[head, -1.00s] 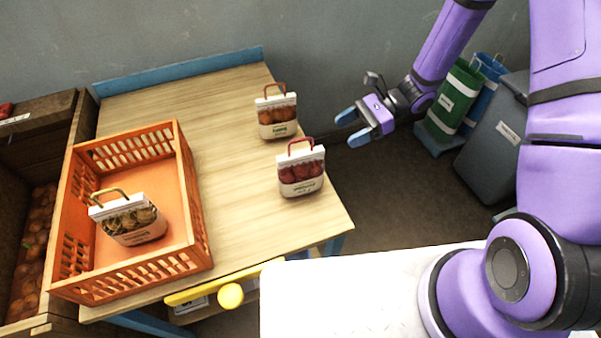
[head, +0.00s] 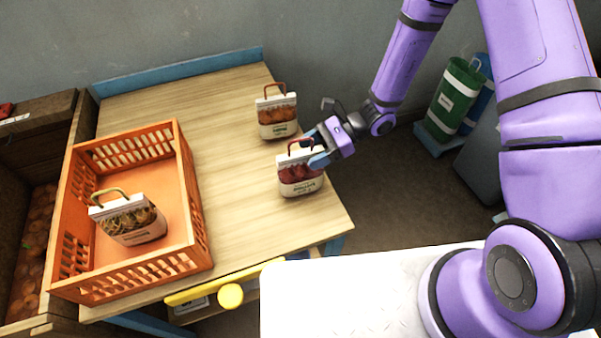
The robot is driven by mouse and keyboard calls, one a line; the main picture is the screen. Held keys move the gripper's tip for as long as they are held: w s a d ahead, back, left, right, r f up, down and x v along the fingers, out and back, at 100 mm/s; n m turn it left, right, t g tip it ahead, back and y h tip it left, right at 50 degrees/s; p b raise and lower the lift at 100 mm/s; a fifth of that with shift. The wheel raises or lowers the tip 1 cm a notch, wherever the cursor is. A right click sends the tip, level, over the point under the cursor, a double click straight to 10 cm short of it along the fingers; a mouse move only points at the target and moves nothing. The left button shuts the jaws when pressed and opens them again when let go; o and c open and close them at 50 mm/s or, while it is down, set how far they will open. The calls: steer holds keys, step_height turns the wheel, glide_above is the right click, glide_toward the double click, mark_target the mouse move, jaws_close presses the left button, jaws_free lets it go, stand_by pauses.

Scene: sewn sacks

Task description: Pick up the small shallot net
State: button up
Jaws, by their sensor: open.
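A small net with dark red bulbs (head: 299,181), a white label band and a dark red handle stands upright near the table's right edge. A similar net with orange-brown bulbs (head: 278,118) stands behind it. The print is too small to tell which is the shallot net. My gripper (head: 314,148) is open at the top of the dark red net, its blue fingertips beside the handle. One fingertip overlaps the net's upper right corner in the picture. I cannot tell whether the fingers touch it or straddle the handle.
An orange crate (head: 150,272) on the left of the wooden table (head: 235,190) holds a third net (head: 133,224) with yellow-green contents. A blue board (head: 180,70) edges the table's back. Green (head: 453,98) and blue bins stand on the floor at right. The table's middle is clear.

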steer(key=shift+a, duration=0.1)
steer(key=shift+s+f, duration=0.1)
jaws_close()
stand_by(0.4)
